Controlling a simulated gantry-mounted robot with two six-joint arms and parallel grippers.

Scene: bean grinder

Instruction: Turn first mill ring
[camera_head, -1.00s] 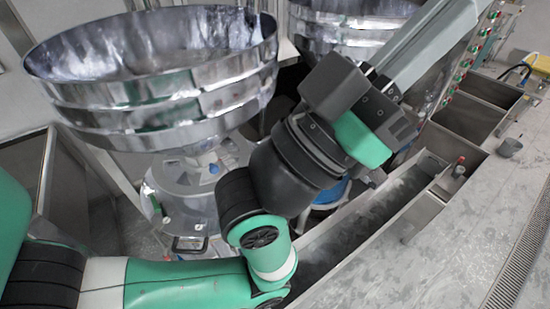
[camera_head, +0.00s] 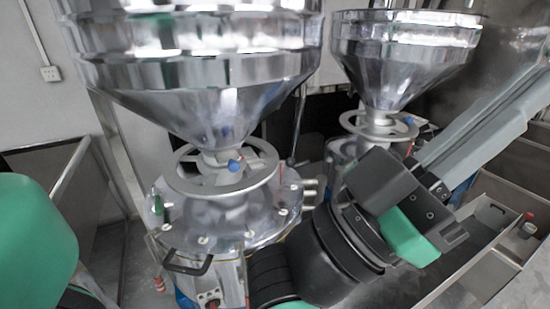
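The first mill ring (camera_head: 262,172) is a grey metal handwheel with spokes, around the neck under the large shiny hopper (camera_head: 195,60). A blue knob (camera_head: 235,166) shows at its centre. The ring lies flat above the round steel mill body (camera_head: 225,225). My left gripper (camera_head: 520,100) is at the right, with long grey fingers pointing up and right, away from the ring and apart from it. Its fingers overlap in this view and their opening cannot be made out. My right gripper is not in view.
A second hopper (camera_head: 400,60) with its own ring (camera_head: 408,128) stands at the right behind my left gripper. Steel troughs (camera_head: 500,205) lie at the right, with a red-capped item (camera_head: 527,222). A black handle (camera_head: 188,266) sticks out of the first mill's front.

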